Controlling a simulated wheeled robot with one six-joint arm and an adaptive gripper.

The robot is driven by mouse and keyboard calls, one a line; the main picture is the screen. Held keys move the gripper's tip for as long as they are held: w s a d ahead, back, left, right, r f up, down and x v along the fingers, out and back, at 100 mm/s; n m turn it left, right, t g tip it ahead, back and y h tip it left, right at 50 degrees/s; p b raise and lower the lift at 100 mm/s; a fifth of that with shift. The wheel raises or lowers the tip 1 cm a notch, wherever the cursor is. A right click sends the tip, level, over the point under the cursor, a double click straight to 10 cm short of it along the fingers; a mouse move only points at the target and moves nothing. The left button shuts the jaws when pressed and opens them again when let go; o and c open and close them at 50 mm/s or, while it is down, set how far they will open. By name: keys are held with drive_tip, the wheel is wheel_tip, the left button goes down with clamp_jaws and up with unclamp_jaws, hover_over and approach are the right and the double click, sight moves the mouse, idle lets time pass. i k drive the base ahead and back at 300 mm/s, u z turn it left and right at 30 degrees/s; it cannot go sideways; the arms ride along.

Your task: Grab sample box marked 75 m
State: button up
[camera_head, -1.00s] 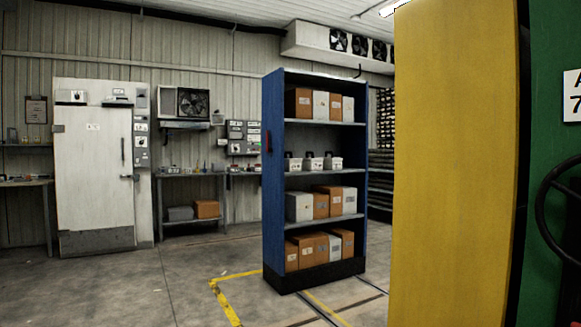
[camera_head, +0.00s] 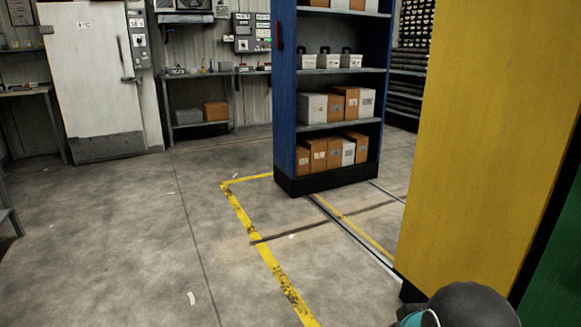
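A blue shelf unit (camera_head: 285,95) stands ahead, right of the middle. Its lower shelves hold brown and white boxes, such as a white box (camera_head: 312,108) and a brown box (camera_head: 317,154). A higher shelf holds several small white cases with dark handles (camera_head: 331,60). Labels on the boxes are too small to read, so I cannot tell which one is marked 75 m. A dark rounded part of my arm shows at the bottom right. My gripper's fingers are not in view.
A large yellow panel (camera_head: 490,130) blocks the right side, with a green surface (camera_head: 555,265) beyond it. Rails (camera_head: 350,232) run along the floor by the shelf. A yellow floor line (camera_head: 262,247) lies ahead. Open concrete floor (camera_head: 110,230) spreads left, before a white door (camera_head: 95,85).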

sight(304, 62)
drive_tip(key=u, duration=0.2)
drive_tip(key=i, duration=1.95)
drive_tip(key=z, duration=0.2)
drive_tip(key=i, duration=2.1)
drive_tip(key=z, duration=0.45)
